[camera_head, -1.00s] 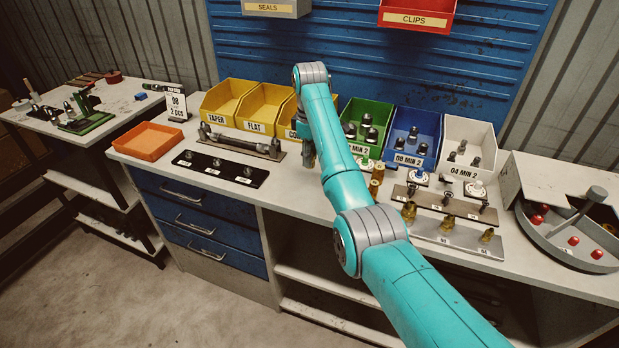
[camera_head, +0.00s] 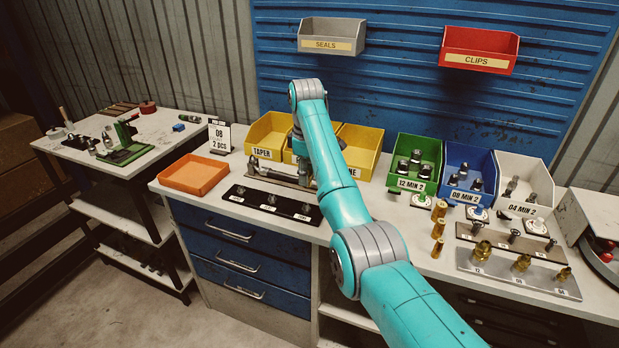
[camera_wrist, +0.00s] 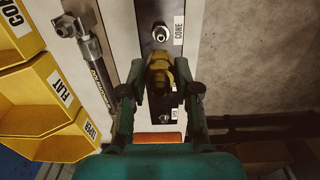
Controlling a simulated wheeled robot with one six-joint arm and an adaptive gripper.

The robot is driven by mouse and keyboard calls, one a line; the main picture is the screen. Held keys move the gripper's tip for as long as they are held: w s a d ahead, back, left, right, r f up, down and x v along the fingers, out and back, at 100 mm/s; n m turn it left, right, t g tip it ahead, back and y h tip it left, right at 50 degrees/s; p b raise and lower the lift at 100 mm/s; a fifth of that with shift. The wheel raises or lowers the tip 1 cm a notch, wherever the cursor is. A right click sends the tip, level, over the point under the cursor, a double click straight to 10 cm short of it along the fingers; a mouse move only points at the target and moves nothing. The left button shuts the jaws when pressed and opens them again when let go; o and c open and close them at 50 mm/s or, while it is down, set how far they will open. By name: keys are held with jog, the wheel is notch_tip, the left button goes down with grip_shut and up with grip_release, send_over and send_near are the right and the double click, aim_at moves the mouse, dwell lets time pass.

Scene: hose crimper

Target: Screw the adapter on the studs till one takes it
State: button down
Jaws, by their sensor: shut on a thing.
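My gripper (camera_wrist: 162,82) is shut on a brass adapter (camera_wrist: 160,66) in the wrist view. The adapter is above the black stud strip (camera_wrist: 175,12). The cone stud (camera_wrist: 159,34) shows bare just beyond the adapter. Another part of the strip lies under the adapter and fingers, mostly hidden; I cannot tell whether the adapter touches a stud.
A hose (camera_wrist: 92,68) lies beside the strip, in front of the yellow bins (camera_head: 268,136). An orange tray (camera_head: 194,175) stands to the left. Brass fittings (camera_head: 437,229) and a grey fitting plate (camera_head: 500,264) are to the right.

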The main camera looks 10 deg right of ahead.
jog(key=shift+a, duration=0.2)
jog(key=shift+f, duration=0.1)
jog(key=shift+d+f, duration=0.1)
jog(key=shift+f, duration=2.7)
jog(key=shift+f, duration=0.75)
